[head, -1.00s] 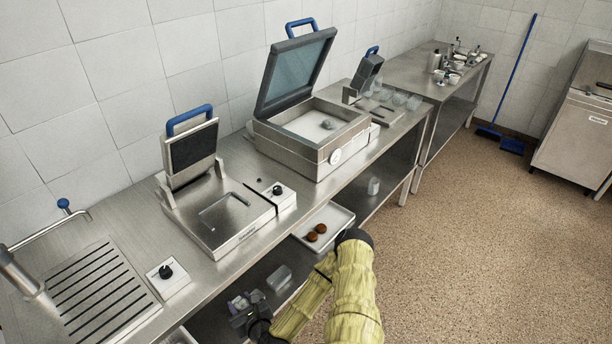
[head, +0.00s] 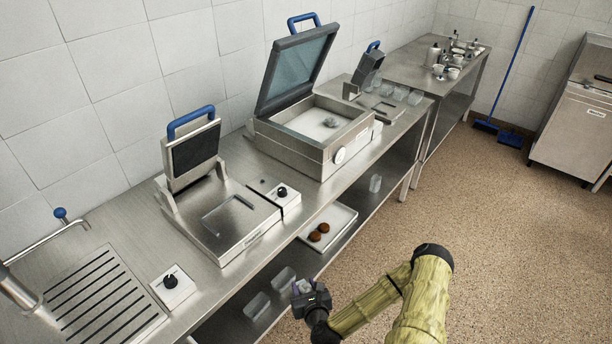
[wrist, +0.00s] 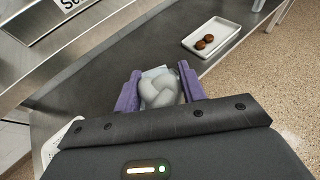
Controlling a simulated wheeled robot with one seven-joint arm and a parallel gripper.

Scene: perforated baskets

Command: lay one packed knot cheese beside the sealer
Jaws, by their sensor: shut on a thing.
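My gripper (head: 308,292) is out in front of the lower shelf. In the wrist view its purple fingers (wrist: 160,82) are shut on a pale knot cheese (wrist: 160,95) in a clear pack. Several lidded machines stand on the steel counter, and I cannot tell for sure which is the sealer. The nearest (head: 225,215) has a raised dark plate and a rectangular recess. A larger one (head: 310,150) has its glass lid up and a grey-white lump (head: 330,122) inside. A smaller one (head: 372,85) stands behind it with clear tubs.
A white tray (head: 335,238) with brown round pieces sits on the lower shelf. Clear tubs (head: 257,305) stand on that shelf near my gripper. Control boxes (head: 173,288) and a slatted drain (head: 100,300) occupy the counter's near end. Open floor lies right.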

